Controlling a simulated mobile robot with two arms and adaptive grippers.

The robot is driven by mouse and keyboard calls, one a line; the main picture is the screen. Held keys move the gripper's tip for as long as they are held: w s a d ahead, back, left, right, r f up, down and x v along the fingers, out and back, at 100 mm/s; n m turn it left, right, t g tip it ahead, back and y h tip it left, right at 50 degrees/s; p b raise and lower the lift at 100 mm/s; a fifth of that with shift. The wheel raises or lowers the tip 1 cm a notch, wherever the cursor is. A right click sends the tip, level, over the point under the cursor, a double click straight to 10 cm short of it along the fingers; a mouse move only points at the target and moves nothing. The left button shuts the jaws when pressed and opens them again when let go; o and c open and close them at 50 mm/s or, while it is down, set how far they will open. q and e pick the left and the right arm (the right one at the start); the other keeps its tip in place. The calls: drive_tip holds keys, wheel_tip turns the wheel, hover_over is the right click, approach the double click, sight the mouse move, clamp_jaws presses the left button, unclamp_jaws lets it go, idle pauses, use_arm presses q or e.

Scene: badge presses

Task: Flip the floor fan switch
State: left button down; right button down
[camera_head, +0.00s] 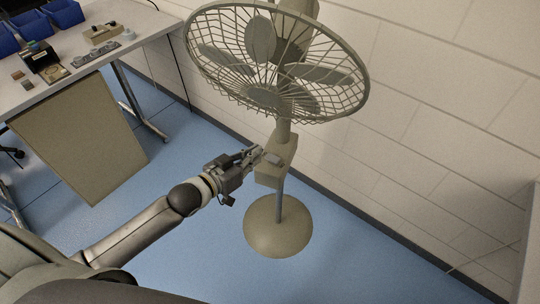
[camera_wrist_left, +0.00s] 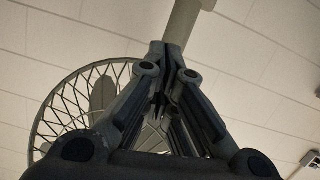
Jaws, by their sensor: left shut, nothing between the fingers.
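The floor fan (camera_head: 277,226) stands upright on its round base in the head view, with a caged head at the top and a pole below. A box-shaped switch housing (camera_head: 268,176) sits on the pole, with a small grey switch part (camera_head: 272,158) on it. My left gripper (camera_head: 256,152) is shut and empty, its fingertips right at the housing. I cannot tell whether they touch it. In the left wrist view the shut fingers (camera_wrist_left: 165,62) point toward the pole (camera_wrist_left: 181,22), and the fan cage (camera_wrist_left: 85,95) shows behind them. My right gripper is not in view.
A white table (camera_head: 85,68) with blue bins (camera_head: 64,12) and small items stands at the upper left, with a tan panel (camera_head: 80,140) below it. A block wall (camera_head: 430,110) runs behind the fan. Blue floor (camera_head: 185,250) lies open around the fan base.

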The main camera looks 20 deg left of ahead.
use_arm(q)
drive_tip(key=x, duration=0.7)
drive_tip(key=shift+f, duration=0.15)
wheel_tip(320, 180, down, 3)
drive_tip(key=shift+s+d+r+b, duration=0.15)
drive_tip(key=shift+s+r+b, duration=0.05)
drive_tip(key=shift+r+b, duration=0.1)
drive_tip(key=shift+s+d+f, duration=0.1)
drive_tip(key=shift+f, duration=0.45)
drive_tip(key=shift+d+f+m, duration=0.15)
drive_tip(key=shift+f+m, duration=0.2)
drive_tip(key=shift+m, duration=0.05)
drive_tip(key=shift+r+p, duration=0.35)
drive_tip(key=shift+p, duration=0.2)
drive_tip(key=r+p, duration=0.1)
drive_tip(key=s+r+p, duration=0.1)
drive_tip(key=r+p, duration=0.1)
drive_tip(key=shift+d+r+p, duration=0.25)
drive_tip(key=shift+r+p, duration=0.05)
drive_tip(key=shift+r, duration=0.05)
drive_tip(key=v, duration=0.9)
drive_tip(key=shift+s+d+f, duration=0.15)
drive_tip(key=shift+s, duration=0.1)
